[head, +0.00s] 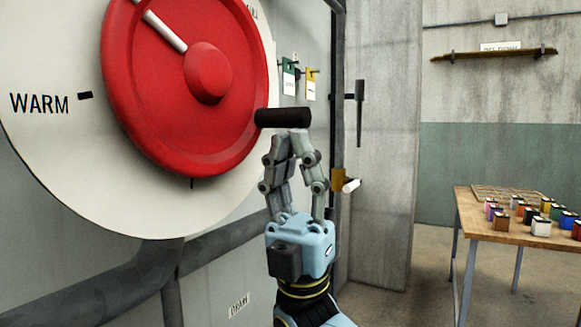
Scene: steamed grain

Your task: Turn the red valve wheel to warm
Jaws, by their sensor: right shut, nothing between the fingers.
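The red valve wheel (155,105) fills the upper left of the head view, in front of a round white dial plate (60,165). A white pointer bar on the wheel runs from the hub toward the upper left. The word WARM (39,104) and a black mark (85,96) are on the plate left of the wheel. A black cylindrical handle (278,118) shows at the wheel's right edge. My right gripper (290,137) is shut and empty, fingers up, with its tips at the handle's underside; I cannot tell if they touch. My left gripper is not in view.
Thick grey pipes (225,238) run below the dial. Green and yellow tags (310,88) hang on the wall behind. A door edge with a dark handle (360,105) stands right of my gripper. A wooden table (490,232) with several small coloured containers is at far right.

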